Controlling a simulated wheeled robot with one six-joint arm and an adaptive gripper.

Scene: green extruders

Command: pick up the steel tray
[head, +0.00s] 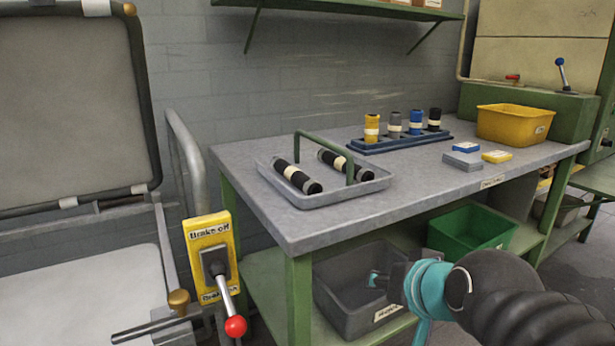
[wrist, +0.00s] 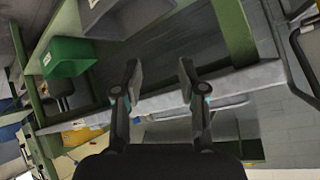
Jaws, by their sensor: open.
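The steel tray (head: 338,191) sits flat on the left part of the grey workbench top in the head view. It is shallow, with a green bar handle (head: 349,170) arching over it. Two black rollers with cream bands, one at the front left (head: 297,176) and one behind (head: 345,164), lie in it. My gripper (head: 374,280) is low in front of the bench, below and right of the tray and apart from it. In the wrist view its two fingers (wrist: 158,74) are spread with nothing between them. I cannot clearly make out the tray there.
A blue rack (head: 400,143) with several coloured cylinders stands behind the tray. A yellow bin (head: 515,124) and small boxes (head: 463,161) are to the right. A grey bin (head: 345,300) and green bin (head: 472,229) sit under the bench. A yellow brake lever box (head: 208,240) stands at left.

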